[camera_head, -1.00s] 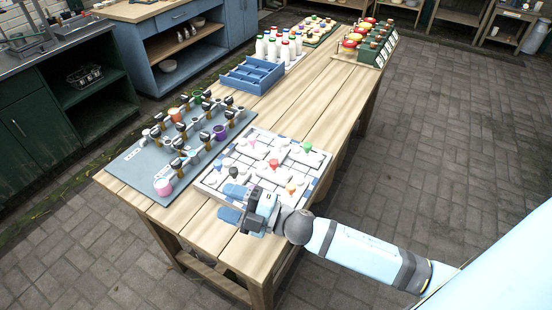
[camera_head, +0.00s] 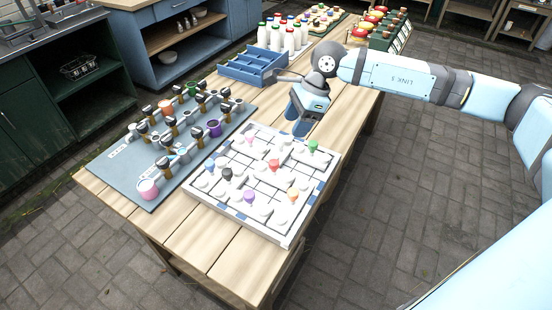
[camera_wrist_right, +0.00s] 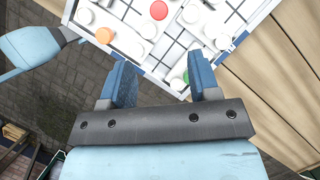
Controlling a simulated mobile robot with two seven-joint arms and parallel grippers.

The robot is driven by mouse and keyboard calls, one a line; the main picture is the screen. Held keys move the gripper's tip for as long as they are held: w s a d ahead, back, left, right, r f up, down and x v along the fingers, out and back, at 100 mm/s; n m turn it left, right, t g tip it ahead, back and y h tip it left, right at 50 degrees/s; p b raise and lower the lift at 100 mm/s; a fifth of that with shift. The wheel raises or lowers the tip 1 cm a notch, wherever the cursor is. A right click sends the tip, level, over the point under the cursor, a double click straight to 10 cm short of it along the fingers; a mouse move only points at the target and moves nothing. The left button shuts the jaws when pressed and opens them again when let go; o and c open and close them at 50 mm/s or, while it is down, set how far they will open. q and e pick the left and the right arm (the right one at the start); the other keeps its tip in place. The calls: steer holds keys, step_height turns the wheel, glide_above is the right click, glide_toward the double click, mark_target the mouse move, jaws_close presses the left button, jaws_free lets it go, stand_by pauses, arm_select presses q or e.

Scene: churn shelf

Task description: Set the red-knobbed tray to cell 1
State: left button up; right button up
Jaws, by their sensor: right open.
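The red-knobbed tray (camera_head: 273,165) is a white piece near the middle of a white gridded board (camera_head: 279,230). Its red knob (camera_wrist_right: 158,10) also shows at the top edge of the right wrist view. Cell numbers are too small to read, so I cannot tell which is cell 1. My right gripper (camera_head: 299,121) is open and empty, with blue fingers, past the board's far edge near the green knob (camera_head: 312,145). In the right wrist view its two fingers (camera_wrist_right: 162,77) are apart, with the green knob just beyond the right one.
Other white pieces with pink, blue, black, purple and orange (camera_head: 293,194) knobs crowd the board. A grey mat (camera_head: 110,172) with cups and dark-handled items lies to its left. A blue crate (camera_head: 244,70) and white bottles (camera_head: 289,42) stand behind. Bare wood (camera_head: 190,240) shows in front.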

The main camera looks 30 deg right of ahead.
mark_target(274, 162)
steer(key=p+x, duration=0.1)
steer(key=x, duration=1.2)
steer(key=shift+a+f, duration=0.25)
arm_select(q)
steer(key=shift+s+a+r, duration=0.15)
steer(key=shift+r, duration=0.25)
